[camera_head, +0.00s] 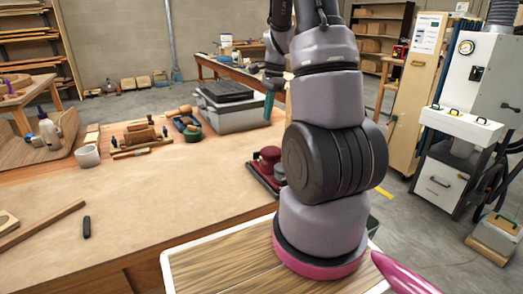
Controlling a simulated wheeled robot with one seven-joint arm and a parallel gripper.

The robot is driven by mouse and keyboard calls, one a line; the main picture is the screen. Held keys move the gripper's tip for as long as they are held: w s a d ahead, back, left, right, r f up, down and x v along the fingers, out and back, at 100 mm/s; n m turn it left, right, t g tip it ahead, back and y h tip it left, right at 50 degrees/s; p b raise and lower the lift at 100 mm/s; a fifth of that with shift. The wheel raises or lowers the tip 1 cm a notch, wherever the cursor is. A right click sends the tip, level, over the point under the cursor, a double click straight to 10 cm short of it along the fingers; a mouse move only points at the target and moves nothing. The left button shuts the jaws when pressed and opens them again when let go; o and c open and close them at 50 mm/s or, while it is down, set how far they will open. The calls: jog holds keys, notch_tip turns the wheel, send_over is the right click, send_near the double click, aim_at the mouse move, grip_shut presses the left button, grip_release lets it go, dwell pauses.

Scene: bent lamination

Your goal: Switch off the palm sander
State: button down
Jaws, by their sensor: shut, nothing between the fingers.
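The palm sander (266,163) is dark red with a dark base and sits at the right part of the workbench (150,210). My arm hides its right side. Its switch is too small to make out. My gripper (269,104) shows small, with teal fingers pointing down, above and behind the sander in the picture. The fingers are shut and empty, and apart from the sander.
A grey case (235,118) stands behind the sander. A small black object (86,227) lies at the front left. The bench's middle is clear.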

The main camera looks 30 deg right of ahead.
aim_at(260, 157)
jog(key=shift+f, duration=0.1)
jog(key=f, duration=0.4)
jog(key=a+f, duration=0.1)
jog(key=f, duration=0.4)
jog(key=a+f, duration=0.1)
jog(key=f, duration=0.3)
jog(key=shift+a+f, duration=0.15)
jog(key=shift+f, duration=0.2)
jog(key=shift+s+a+f, duration=0.1)
jog(key=shift+a+f, duration=0.15)
jog(key=shift+f, duration=0.1)
jog(key=shift+r, duration=0.1)
jog(key=shift+d, duration=0.15)
jog(key=shift+d+r, duration=0.2)
jog(key=shift+d, duration=0.5)
